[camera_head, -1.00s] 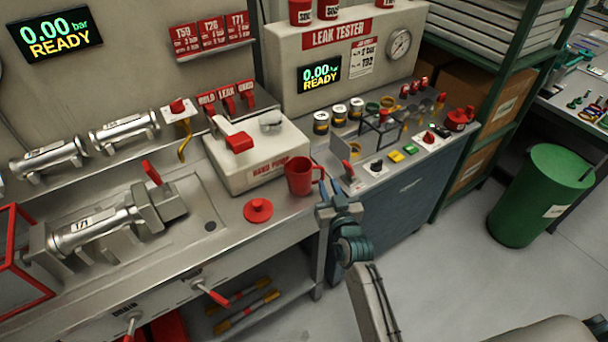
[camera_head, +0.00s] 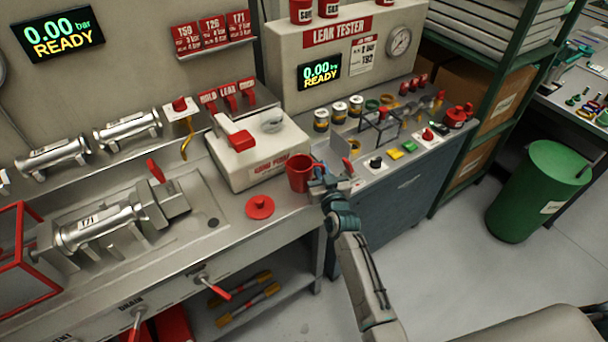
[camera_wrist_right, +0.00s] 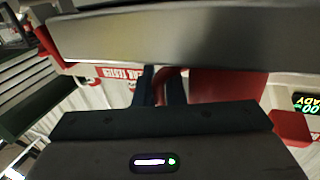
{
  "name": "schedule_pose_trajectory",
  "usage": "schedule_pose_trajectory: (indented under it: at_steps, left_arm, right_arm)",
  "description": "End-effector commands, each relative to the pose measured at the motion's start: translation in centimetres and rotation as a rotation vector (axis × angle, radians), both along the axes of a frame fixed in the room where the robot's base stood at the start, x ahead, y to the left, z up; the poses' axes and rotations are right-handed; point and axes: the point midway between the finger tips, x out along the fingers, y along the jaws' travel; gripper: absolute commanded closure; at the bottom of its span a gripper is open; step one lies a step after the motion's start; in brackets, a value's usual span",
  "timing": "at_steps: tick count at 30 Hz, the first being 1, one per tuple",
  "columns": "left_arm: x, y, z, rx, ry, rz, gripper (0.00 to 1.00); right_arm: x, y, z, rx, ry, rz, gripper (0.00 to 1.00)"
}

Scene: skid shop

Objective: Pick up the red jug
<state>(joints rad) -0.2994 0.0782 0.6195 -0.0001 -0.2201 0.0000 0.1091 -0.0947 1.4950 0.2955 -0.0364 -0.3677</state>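The red jug (camera_head: 298,177) stands upright on the steel bench near its right end, with its handle on the right side. My right gripper (camera_head: 318,183) is at the handle, coming from the front right. In the right wrist view the jug's red body (camera_wrist_right: 227,84) shows between two wide grey and dark parts. My two dark fingers (camera_wrist_right: 160,88) are close together there, with the red handle by them. The frames do not show whether they grip it. My left gripper is not in view.
A red lid (camera_head: 260,206) lies flat on the bench in front of the jug. The hand pump (camera_head: 245,160) stands close behind it. The leak tester table (camera_head: 385,200), with several small parts, is to the right. A green bin (camera_head: 530,195) stands further right.

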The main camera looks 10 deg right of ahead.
Motion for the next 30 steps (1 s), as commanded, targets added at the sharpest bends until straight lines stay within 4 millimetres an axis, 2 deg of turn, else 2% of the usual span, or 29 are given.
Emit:
schedule_pose_trajectory:
  at_steps: [17,30]
  left_arm:
    - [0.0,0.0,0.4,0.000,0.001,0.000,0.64]
    - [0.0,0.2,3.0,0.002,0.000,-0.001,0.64]
  right_arm:
    - [0.0,0.0,0.5,-0.001,-0.001,0.000,1.00]
    - [0.0,0.0,3.9,-0.001,-0.002,0.000,1.00]
